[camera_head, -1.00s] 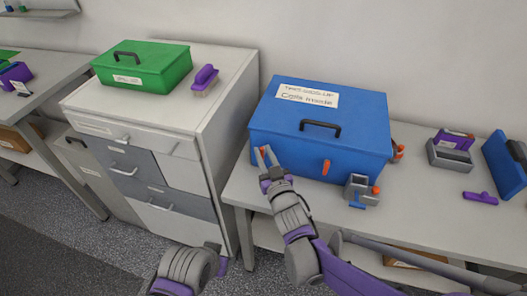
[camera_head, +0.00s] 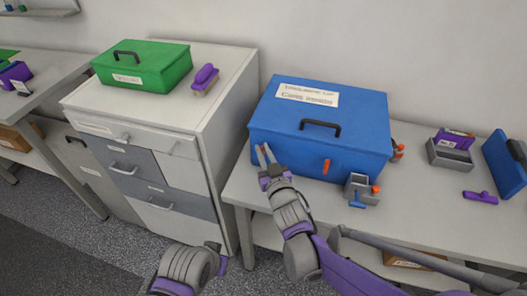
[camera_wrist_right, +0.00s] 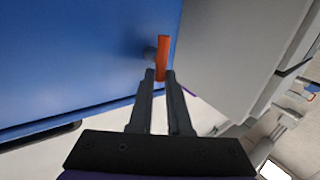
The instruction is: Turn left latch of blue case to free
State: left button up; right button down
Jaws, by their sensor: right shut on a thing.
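My right gripper (camera_head: 265,152) is at the front left of the case, shut on the orange left latch (camera_wrist_right: 162,58). In the right wrist view the latch lies between the fingertips (camera_wrist_right: 160,76), its long side roughly in line with the fingers. In the head view the fingers mostly hide it. Another orange latch (camera_head: 326,166) is on the front face, roughly upright.
A small grey holder with blue and orange parts (camera_head: 360,187) stands in front of the case's right end. A grey bin (camera_head: 450,155) and a purple tool (camera_head: 480,197) lie further right. A drawer cabinet (camera_head: 150,130) with a green case (camera_head: 142,68) stands left.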

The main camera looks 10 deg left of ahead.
jog(key=shift+a+n+g+h+b, duration=0.35)
jog(key=shift+n+g+h+b, duration=0.45)
jog(key=shift+n, duration=0.5)
jog(key=shift+a+n, duration=0.15)
jog(key=shift+n, duration=0.25)
jog(key=shift+a+r+n+g+h+p, duration=0.2)
jog(key=shift+a+n+g+h+p, duration=0.15)
jog(key=shift+n+h+p, duration=0.4)
jog(key=shift+a+f+n+g+h+p, duration=0.3)
jog(key=shift+n+h+p, duration=0.2)
jog(key=shift+n+h, duration=0.55)
jog(key=shift+a+f+n+g+h+p, duration=0.2)
jog(key=shift+f+n+h+p, duration=0.2)
jog(key=shift+n+h, duration=0.7)
jog(key=shift+a+f+n+g+h+p, duration=0.25)
jog(key=shift+n+h+p, duration=0.3)
jog(key=shift+n+h, duration=0.5)
jog(key=shift+h, duration=0.25)
